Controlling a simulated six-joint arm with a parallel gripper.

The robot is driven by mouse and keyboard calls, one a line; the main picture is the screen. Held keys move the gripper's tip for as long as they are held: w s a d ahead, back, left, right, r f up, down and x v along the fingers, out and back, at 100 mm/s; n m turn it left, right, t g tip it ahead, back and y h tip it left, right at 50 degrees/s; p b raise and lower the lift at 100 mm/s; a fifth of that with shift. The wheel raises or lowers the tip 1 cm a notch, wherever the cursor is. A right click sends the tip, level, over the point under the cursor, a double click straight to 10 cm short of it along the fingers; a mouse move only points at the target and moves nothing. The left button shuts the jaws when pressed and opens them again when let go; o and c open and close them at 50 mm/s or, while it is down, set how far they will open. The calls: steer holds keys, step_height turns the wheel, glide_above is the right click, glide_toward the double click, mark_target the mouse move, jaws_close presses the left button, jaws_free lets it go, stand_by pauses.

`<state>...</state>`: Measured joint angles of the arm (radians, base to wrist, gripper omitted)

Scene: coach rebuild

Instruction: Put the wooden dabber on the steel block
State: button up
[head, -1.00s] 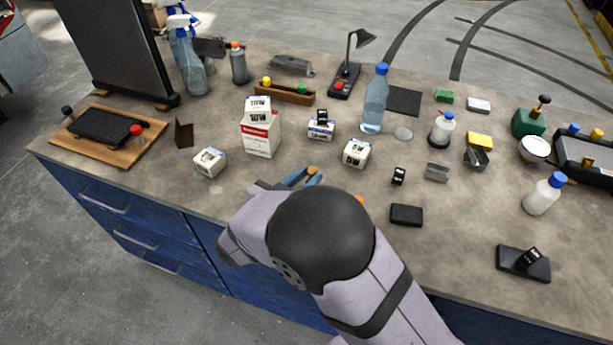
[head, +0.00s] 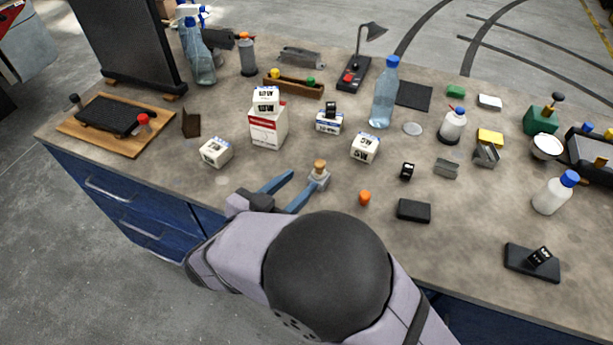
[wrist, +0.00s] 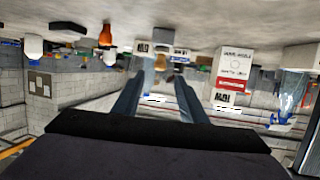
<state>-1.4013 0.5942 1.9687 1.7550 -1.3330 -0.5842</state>
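A small upright piece with a tan wooden top (head: 320,166) and a pale grey lower part stands near the middle front of the bench. It looks like the wooden dabber; I cannot tell whether the grey part is its own body or a separate block. My gripper (head: 304,178) is open, with two blue fingers; the right fingertip is close to this piece, and contact is unclear. In the wrist view the tan piece (wrist: 160,62) shows between and beyond the fingertips. A grey metal block (head: 446,168), possibly the steel block, lies farther right with nothing on it.
An orange piece (head: 364,198) and a black box (head: 414,210) lie right of the gripper. White cartons (head: 365,148) and a red-white box (head: 268,130) stand behind. A tall blue-capped bottle (head: 384,95) stands farther back.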

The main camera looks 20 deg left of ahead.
steer(key=v, duration=0.4)
steer(key=shift+s+r, duration=0.1)
stand_by(0.4)
steer(key=w+d+r+n+g+y+p, duration=0.1)
steer(key=w+d+r+g+y+p, duration=0.15)
steer(key=w+r+p, duration=0.4)
steer(key=w+d+r+n+g+y+p, duration=0.1)
steer(key=w+d+r+g+y+p, duration=0.2)
steer(key=w, duration=0.6)
steer(key=s+d+g+h+p, duration=0.1)
steer(key=s+d+g+p, duration=0.2)
steer(key=s+d, duration=0.55)
steer(key=s+d+g+h+p, duration=0.1)
steer(key=s+d+g+p, duration=0.3)
steer(key=d, duration=0.7)
steer(key=s+d+g+h+p, duration=0.1)
steer(key=s+d+g+p, duration=0.1)
steer(key=s+d, duration=0.65)
step_height(320, 180, down, 6)
steer(key=w+d+b, duration=0.1)
steer(key=b, duration=0.4)
steer(key=shift+w+b, duration=0.2)
steer(key=shift+b, duration=0.2)
